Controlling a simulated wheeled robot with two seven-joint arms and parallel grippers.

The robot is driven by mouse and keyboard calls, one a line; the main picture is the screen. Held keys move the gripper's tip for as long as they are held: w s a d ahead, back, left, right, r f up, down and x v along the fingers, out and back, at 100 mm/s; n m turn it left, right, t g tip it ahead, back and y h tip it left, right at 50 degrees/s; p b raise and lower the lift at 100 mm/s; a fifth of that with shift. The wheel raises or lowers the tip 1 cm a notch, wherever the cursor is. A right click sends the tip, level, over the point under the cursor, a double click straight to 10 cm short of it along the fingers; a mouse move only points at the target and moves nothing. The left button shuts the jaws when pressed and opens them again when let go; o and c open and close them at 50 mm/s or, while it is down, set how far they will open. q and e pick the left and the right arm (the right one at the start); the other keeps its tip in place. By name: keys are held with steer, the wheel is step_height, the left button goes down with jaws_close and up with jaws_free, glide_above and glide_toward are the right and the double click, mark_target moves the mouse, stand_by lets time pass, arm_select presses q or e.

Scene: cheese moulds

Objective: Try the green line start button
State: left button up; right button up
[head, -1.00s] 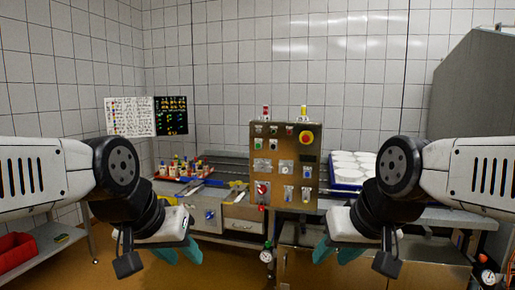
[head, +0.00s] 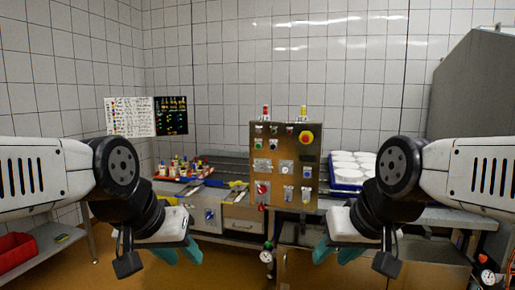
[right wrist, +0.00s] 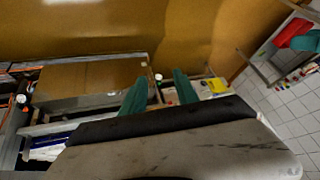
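A steel control panel (head: 265,195) stands upright in the middle of the head view, with several buttons, knobs and plates on its front. A small greenish control (head: 275,131) shows near its top edge; it is too small to tell whether it is the start button. My left gripper (head: 179,256) is open and empty, low and to the left of the panel. My right gripper (head: 337,255) is open and empty, low and to the right of it. In the right wrist view, the teal fingers of my right gripper (right wrist: 158,88) stand apart with nothing between them.
A red mushroom button (head: 306,138) is at the panel's upper right. A blue crate with white moulds (head: 331,184) stands to the right. A red tray (head: 160,178) of small bottles is at the left. A pressure gauge (head: 266,256) hangs below the panel. A red bin (head: 15,250) is far left.

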jaws_close()
stand_by(1.6)
